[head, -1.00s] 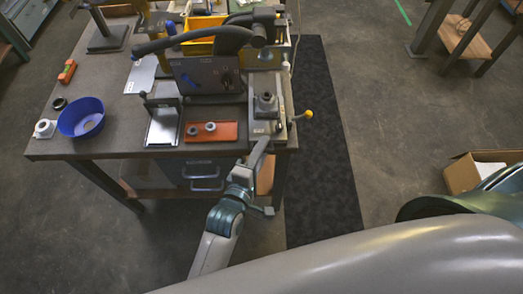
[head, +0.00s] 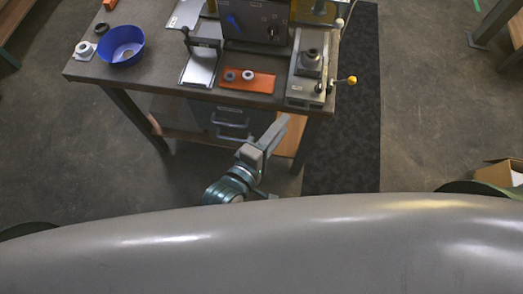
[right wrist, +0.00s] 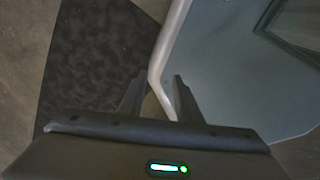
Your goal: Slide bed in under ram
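What looks like the bed, a grey metal slide (head: 302,88) with a dark round-topped block (head: 311,62) on it, sits at the right front of the table in the head view. A lever with a yellow knob (head: 351,80) sticks out on its right. The ram is not clearly visible; the area behind the bed is cut off by the top of the picture. My left gripper (head: 282,124) is just in front of the table edge, below and left of the bed, apparently apart from it. Its fingers overlap. My right gripper (right wrist: 157,92) is open and empty in the right wrist view.
On the table are a dark control box (head: 256,22), an orange tray (head: 246,80) with two small rings, a metal plate with a black handle (head: 201,66), and a blue bowl (head: 120,46). A cardboard box (head: 499,173) stands on the floor at right. The dark mat (head: 345,150) is clear.

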